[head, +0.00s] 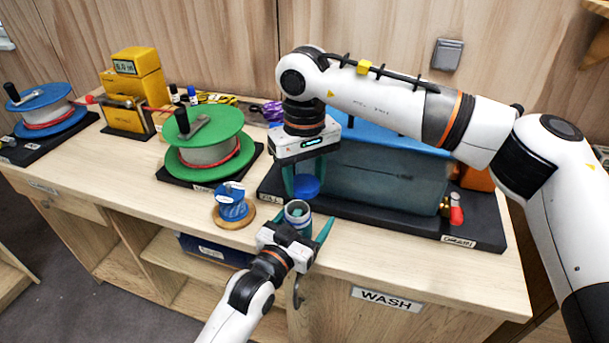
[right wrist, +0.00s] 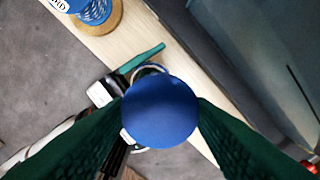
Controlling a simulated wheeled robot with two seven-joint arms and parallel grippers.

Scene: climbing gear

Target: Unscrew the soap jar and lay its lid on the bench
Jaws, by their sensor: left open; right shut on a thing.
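The soap jar (head: 297,213) stands near the bench's front edge, its open mouth showing pale contents. My left gripper (head: 299,226) is open, with its teal fingers spread on either side of the jar. My right gripper (head: 307,184) is shut on the blue lid (head: 306,188), which it holds just behind and above the jar, apart from it. In the right wrist view the round lid (right wrist: 160,111) fills the space between the dark green fingers. It hides most of the jar there; only part of the rim shows behind it.
The bench (head: 400,276) has a narrow bare strip along its front, right of the jar. A blue cord spool (head: 231,204) on a wooden disc stands left of the jar. A washing tank (head: 385,178) on a black base is close behind. A green reel (head: 209,146) stands further left.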

